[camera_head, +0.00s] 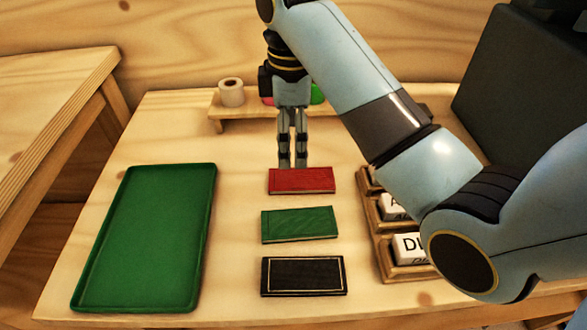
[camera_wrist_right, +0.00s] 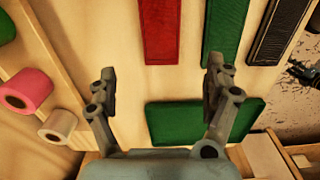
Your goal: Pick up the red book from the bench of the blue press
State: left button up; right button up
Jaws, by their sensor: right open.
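The red book (camera_head: 301,181) lies flat on a pale wooden table, the rearmost of three books in a column. In the right wrist view the red book (camera_wrist_right: 161,30) is at the top middle, beyond the fingertips. My right gripper (camera_head: 292,163) points down at the red book's back edge in the head view, with nothing in it. Its two fingers (camera_wrist_right: 160,78) stand apart in the wrist view, not around the book. I cannot tell its height above the table. No blue press is recognisable in either view. My left gripper is not in view.
A green book (camera_head: 300,223) and a black book (camera_head: 303,276) lie in front. A green tray (camera_head: 147,238) is left. A low wooden shelf (camera_head: 215,119) holds a white roll (camera_head: 231,92) and others. A wooden rack (camera_head: 393,259) with lettered blocks is right, partly behind my arm.

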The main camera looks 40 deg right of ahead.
jog(key=b, duration=0.1)
send_over(292, 178)
notch_tip(292, 178, down, 4)
jog(key=shift+f, duration=0.25)
notch_tip(292, 178, down, 5)
jog(key=shift+f+b, duration=0.1)
jog(key=shift+b, duration=0.65)
jog(key=shift+c, duration=0.2)
jog(key=shift+a, duration=0.1)
jog(key=shift+c, duration=1.1)
jog(key=c, duration=0.9)
jog(key=shift+c, duration=0.7)
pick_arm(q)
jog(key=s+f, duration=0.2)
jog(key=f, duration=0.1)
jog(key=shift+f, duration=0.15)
